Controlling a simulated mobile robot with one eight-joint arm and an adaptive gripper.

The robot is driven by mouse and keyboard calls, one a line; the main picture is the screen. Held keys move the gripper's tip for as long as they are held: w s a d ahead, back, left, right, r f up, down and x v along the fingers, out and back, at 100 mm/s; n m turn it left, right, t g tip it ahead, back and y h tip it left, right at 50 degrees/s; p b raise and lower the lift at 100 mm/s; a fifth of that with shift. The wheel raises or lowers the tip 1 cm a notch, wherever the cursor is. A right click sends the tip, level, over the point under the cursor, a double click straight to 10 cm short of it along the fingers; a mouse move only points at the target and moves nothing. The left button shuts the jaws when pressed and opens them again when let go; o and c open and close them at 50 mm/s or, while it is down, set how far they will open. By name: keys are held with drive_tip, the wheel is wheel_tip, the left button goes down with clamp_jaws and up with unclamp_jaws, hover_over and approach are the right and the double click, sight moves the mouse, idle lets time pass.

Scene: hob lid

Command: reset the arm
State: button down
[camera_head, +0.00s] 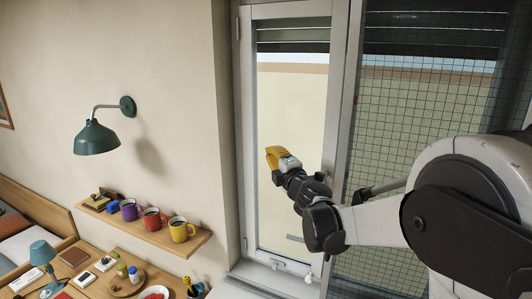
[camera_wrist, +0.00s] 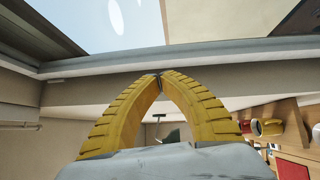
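My gripper (camera_head: 272,155) has yellow fingers and is raised in front of the window (camera_head: 290,120). In the wrist view the two ribbed fingers of my gripper (camera_wrist: 159,76) curve inward and their tips meet. Nothing shows between them, so it is shut and empty. My arm reaches in from the right side of the head view, bent at the wrist. A pale window or frame edge (camera_wrist: 230,50) runs across the wrist view behind the fingertips. I cannot tell whether the fingers touch it.
A wooden shelf (camera_head: 150,230) with purple, red and yellow mugs is on the wall at lower left. A green wall lamp (camera_head: 96,138) hangs above it. A desk (camera_head: 110,285) with small items stands below. A mesh screen (camera_head: 420,130) is at right.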

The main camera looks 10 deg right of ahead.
drive_tip(key=s+d+f+m+g+h+b, duration=0.3)
drive_tip(key=s+d+f+m+b, duration=0.1)
drive_tip(key=s+f+m+b, duration=0.55)
drive_tip(key=s+d+f+m+g+h+b, duration=0.2)
drive_tip(key=s+d+f+m+h+b, duration=0.3)
drive_tip(key=s+f+b, duration=0.55)
drive_tip(key=s+a+f+m+g+y+b, duration=0.1)
drive_tip(key=s+a+f+m+g+b, duration=0.1)
drive_tip(key=s+f, duration=0.5)
drive_tip(key=s+a+f+m+g+y+b, duration=0.2)
drive_tip(key=s+a+f+b, duration=0.1)
drive_tip(key=s+f, duration=0.4)
drive_tip(key=s+a+f+m+g+y+b, duration=0.2)
drive_tip(key=s+f, duration=0.5)
drive_tip(key=f, duration=0.5)
drive_tip(key=a+b, duration=0.1)
drive_tip(key=b, duration=0.1)
drive_tip(key=shift+s+f+g+b, duration=0.3)
drive_tip(key=shift+b, duration=0.05)
